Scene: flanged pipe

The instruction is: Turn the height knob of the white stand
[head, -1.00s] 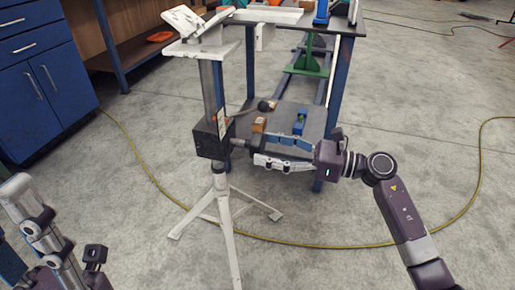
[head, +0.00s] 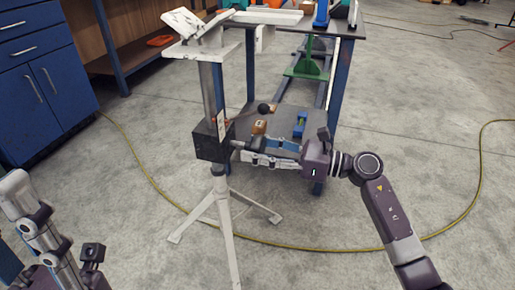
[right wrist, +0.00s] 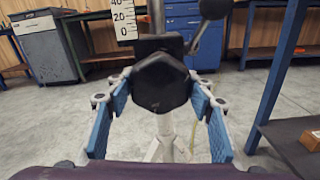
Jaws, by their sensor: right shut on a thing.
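The white stand (head: 222,190) stands upright on splayed legs, with a black clamp block (head: 208,142) on its column. The height knob (right wrist: 161,82) is dark and faceted, in the middle of the right wrist view. My right gripper (head: 243,150) reaches the block from the right in the head view. Its blue-padded fingers are on either side of the knob and shut on it; the fingers partly hide the knob in the head view.
A ball-ended lever (head: 264,108) is behind the clamp block. A scale plate (right wrist: 125,18) is above the knob. A blue-legged table (head: 338,95) with a lower shelf stands just behind. A yellow cable (head: 300,246) crosses the floor. Open floor is at the right.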

